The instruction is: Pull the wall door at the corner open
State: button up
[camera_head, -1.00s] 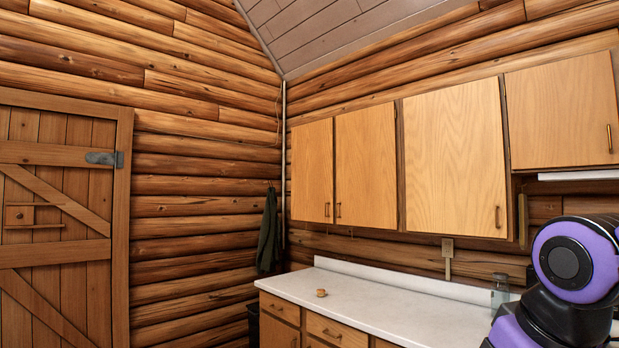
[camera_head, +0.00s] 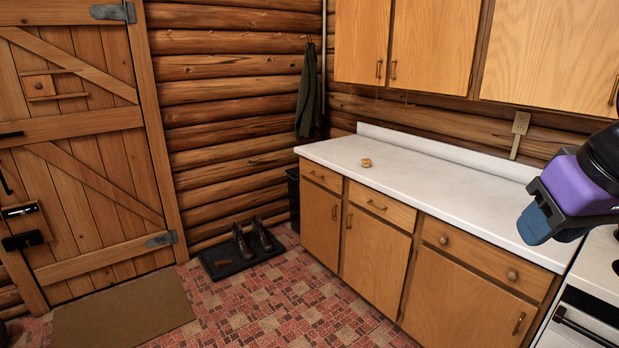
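The light oak wall cabinet door nearest the room's corner (camera_head: 361,42) shows at the top, its upper part cut off by the frame. It looks shut, with a small handle (camera_head: 379,69) low on its right side. A second wall door (camera_head: 432,40) is beside it, also shut. The end of my arm, seemingly my gripper (camera_head: 541,222), shows at the right edge as purple, black and blue-grey parts. It is over the counter's right end in the picture, well apart from the corner door. Its fingers cannot be made out.
A white counter (camera_head: 440,190) on oak base cabinets runs below the wall doors, with a small tan object (camera_head: 366,163) on it. A stove (camera_head: 585,325) is at right. Boots (camera_head: 252,240) on a tray, a doormat (camera_head: 125,312) and a plank door (camera_head: 85,150) are left. Tiled floor is open in front.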

aim_at(362, 32)
jog(key=i+j, duration=0.1)
jog(key=i, duration=0.55)
jog(key=i+j, duration=0.1)
jog(key=i, duration=0.6)
jog(key=i+j+z, duration=0.1)
jog(key=i, duration=0.55)
